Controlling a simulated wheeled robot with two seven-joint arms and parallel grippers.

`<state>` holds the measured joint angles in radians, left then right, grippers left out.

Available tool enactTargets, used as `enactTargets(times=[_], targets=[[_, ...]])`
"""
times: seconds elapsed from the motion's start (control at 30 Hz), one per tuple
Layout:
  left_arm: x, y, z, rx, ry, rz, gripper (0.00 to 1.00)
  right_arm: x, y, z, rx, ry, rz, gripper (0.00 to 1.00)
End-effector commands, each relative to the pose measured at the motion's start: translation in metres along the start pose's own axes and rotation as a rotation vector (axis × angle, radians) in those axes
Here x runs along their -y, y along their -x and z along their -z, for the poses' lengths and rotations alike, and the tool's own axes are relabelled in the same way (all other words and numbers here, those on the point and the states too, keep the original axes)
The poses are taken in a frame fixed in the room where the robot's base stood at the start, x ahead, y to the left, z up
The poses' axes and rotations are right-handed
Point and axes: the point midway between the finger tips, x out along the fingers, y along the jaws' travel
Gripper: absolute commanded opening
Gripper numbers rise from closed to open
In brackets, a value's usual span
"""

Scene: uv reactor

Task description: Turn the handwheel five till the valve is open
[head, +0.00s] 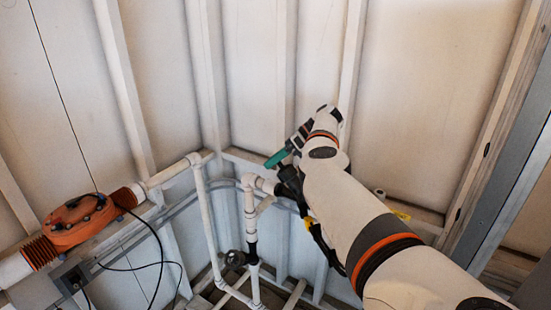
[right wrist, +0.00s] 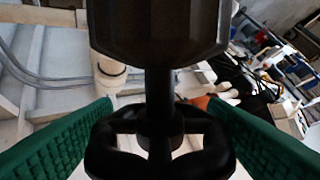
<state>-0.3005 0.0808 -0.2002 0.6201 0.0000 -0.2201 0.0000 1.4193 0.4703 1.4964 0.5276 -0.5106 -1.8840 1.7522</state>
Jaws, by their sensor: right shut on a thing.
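My right gripper (head: 284,160) is up by the white pipes near the corner in the head view, with one green finger showing. In the right wrist view, its two green fingers lie on either side of a black handwheel (right wrist: 105,150), and the gripper is shut on it. A dark stem (right wrist: 160,88) and a large dark blocky part (right wrist: 155,30) stand above the wheel in that view. In the head view the held wheel is mostly hidden by my arm and gripper. My left gripper is not in view.
White pipes (head: 205,215) run down from the wall rail. Another dark wheel (head: 235,259) sits lower on the piping. An orange pump-like unit (head: 80,222) with black cables (head: 155,262) is at the left. White ribbed walls (head: 260,60) close in behind.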

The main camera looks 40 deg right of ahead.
Motion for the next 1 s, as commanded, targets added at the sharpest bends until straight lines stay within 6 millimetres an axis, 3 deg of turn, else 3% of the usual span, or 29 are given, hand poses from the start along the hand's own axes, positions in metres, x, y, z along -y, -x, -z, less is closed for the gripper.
enactTargets(times=[0.37,0.4,0.5,0.83,1.0], targets=[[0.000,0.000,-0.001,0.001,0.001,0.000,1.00,0.000,0.001,0.001,-0.004,0.001,-0.001,0.45],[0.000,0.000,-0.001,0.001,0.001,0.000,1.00,0.000,0.001,0.001,-0.004,0.001,-0.001,0.73],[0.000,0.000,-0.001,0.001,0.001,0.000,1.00,0.000,0.001,0.001,-0.003,0.001,-0.001,0.87],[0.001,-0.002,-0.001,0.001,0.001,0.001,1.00,-0.001,0.004,0.000,-0.001,0.001,-0.001,0.87],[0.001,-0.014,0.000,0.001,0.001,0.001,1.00,-0.002,0.028,-0.002,-0.003,0.001,-0.003,0.87]])
